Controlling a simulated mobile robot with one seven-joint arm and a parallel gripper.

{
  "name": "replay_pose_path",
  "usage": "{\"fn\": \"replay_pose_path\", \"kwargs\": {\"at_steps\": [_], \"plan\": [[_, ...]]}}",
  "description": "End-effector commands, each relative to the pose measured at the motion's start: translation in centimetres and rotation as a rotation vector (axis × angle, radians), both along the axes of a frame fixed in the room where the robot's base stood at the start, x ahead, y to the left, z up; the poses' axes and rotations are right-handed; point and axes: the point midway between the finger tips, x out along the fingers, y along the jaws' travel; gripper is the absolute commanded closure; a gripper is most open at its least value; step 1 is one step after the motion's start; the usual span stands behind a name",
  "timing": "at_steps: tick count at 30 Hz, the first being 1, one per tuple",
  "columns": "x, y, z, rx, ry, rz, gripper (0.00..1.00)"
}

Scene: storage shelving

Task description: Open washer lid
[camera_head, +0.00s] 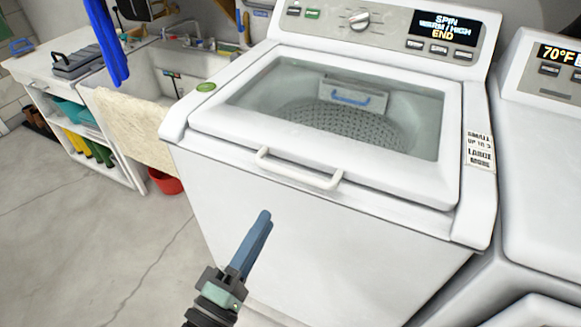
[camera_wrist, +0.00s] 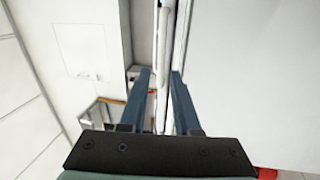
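The white top-loading washer (camera_head: 310,230) stands in the middle of the head view. Its lid (camera_head: 215,124), a white frame around a clear window, is shut, and the drum shows through the glass. A white bar handle (camera_head: 300,172) is on the lid's front edge. My gripper (camera_head: 265,213) is in front of the washer, below and a little left of the handle, apart from it in the head view. In the wrist view my gripper (camera_wrist: 160,74) has its two blue fingers spread and empty. A white bar, apparently the handle (camera_wrist: 163,50), lines up between them.
A second white machine (camera_head: 545,170) stands close on the right. The control panel (camera_head: 385,25) rises behind the lid. On the left are a sink (camera_head: 170,85) with a cloth (camera_head: 130,125) over its front, a shelf unit and a red bucket (camera_head: 165,181). The floor at front left is clear.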

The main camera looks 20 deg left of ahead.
Motion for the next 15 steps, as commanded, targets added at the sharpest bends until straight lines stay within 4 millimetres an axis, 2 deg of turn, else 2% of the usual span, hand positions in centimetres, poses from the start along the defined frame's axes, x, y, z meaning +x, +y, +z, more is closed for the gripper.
{"fn": "replay_pose_path", "kwargs": {"at_steps": [2, 5, 8, 15], "plan": [[-0.6, 0.4, -0.5, -0.035, 0.000, 0.008, 0.69], [-0.2, 0.5, -0.4, -0.048, -0.003, 0.009, 0.69], [1.2, 0.4, 0.0, -0.045, -0.005, 0.007, 0.69], [6.1, 0.2, 1.1, -0.044, -0.006, 0.006, 0.69]]}}
